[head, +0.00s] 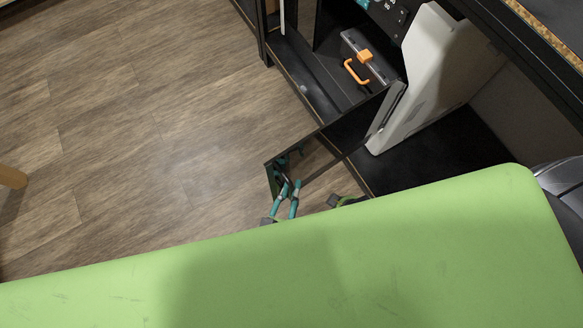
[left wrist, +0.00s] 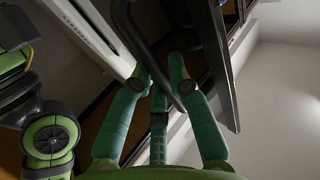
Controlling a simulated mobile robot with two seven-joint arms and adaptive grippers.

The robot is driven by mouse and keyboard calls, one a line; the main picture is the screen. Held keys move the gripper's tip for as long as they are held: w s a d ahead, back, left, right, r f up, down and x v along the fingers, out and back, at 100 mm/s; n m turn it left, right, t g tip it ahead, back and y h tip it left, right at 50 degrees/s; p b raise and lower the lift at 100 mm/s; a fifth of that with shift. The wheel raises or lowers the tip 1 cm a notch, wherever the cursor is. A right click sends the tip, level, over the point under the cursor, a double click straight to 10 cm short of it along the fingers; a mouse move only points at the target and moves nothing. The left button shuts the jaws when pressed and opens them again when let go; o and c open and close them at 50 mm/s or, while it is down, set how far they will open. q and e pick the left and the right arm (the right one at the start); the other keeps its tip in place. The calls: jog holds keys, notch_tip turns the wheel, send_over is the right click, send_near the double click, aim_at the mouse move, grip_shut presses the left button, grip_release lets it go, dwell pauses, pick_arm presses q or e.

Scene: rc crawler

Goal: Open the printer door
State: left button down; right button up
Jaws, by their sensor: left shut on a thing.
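The printer (head: 425,85) is a tall white box in the black shelf unit at the upper right of the head view. Its door (head: 318,150), a dark glossy panel, stands swung out from the printer over the wood floor. My left gripper (head: 289,187) is at the door's outer end, its teal fingers pointing up at it. In the left wrist view, the fingers (left wrist: 160,85) are closed around a dark curved bar, the door handle (left wrist: 150,50). The dark door panel (left wrist: 226,70) is right of them. My right gripper is not seen.
A grey case with an orange handle (head: 357,70) sits in the shelf unit left of the printer. The shelf's black frame (head: 290,75) borders the floor. The wood floor (head: 130,110) at left is clear. A wooden leg (head: 12,177) shows at the left edge.

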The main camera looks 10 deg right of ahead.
pick_arm(q)
jog(key=c, duration=1.1)
grip_release()
jog(key=shift+d, duration=0.2)
jog(key=shift+c, duration=0.2)
jog(key=shift+a, duration=0.15)
jog(key=v, duration=1.2)
jog(key=shift+w, duration=0.1)
